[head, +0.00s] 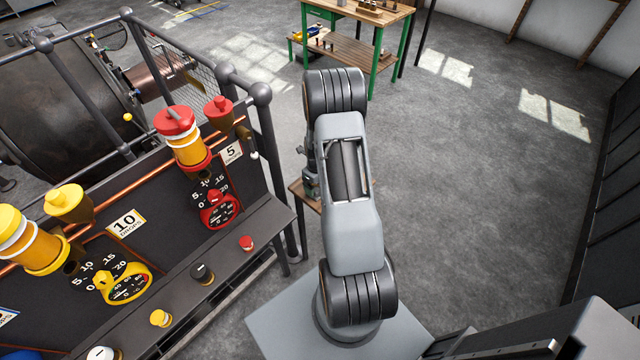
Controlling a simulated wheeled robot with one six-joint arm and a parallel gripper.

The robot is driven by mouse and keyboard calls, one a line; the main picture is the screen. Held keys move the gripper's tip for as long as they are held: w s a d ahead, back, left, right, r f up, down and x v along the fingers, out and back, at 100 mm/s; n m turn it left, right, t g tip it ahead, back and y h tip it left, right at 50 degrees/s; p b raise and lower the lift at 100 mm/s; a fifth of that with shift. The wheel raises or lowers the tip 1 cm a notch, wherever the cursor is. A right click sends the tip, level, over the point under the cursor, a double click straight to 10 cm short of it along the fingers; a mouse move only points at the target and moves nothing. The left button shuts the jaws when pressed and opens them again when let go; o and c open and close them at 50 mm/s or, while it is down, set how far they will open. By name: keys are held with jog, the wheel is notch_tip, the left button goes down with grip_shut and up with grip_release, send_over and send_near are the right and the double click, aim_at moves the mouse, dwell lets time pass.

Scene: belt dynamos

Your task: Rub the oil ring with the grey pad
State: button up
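I cannot make out the oil ring or the grey pad in the head view. My arm stands upright in the middle of the picture and covers what lies behind it. My gripper does not show, so I cannot see whether it holds anything. A small wooden surface (306,198) shows just left of my arm, mostly hidden by it. Dark grey-green parts stand at its place beside the arm, too covered to name.
A black panel (110,206) at left carries red and yellow oilers, dials and a ledge of small knobs. Grey railings (268,150) fence a large dark machine (60,110). A green-legged workbench (372,40) stands at the back. The floor (490,190) at right is clear.

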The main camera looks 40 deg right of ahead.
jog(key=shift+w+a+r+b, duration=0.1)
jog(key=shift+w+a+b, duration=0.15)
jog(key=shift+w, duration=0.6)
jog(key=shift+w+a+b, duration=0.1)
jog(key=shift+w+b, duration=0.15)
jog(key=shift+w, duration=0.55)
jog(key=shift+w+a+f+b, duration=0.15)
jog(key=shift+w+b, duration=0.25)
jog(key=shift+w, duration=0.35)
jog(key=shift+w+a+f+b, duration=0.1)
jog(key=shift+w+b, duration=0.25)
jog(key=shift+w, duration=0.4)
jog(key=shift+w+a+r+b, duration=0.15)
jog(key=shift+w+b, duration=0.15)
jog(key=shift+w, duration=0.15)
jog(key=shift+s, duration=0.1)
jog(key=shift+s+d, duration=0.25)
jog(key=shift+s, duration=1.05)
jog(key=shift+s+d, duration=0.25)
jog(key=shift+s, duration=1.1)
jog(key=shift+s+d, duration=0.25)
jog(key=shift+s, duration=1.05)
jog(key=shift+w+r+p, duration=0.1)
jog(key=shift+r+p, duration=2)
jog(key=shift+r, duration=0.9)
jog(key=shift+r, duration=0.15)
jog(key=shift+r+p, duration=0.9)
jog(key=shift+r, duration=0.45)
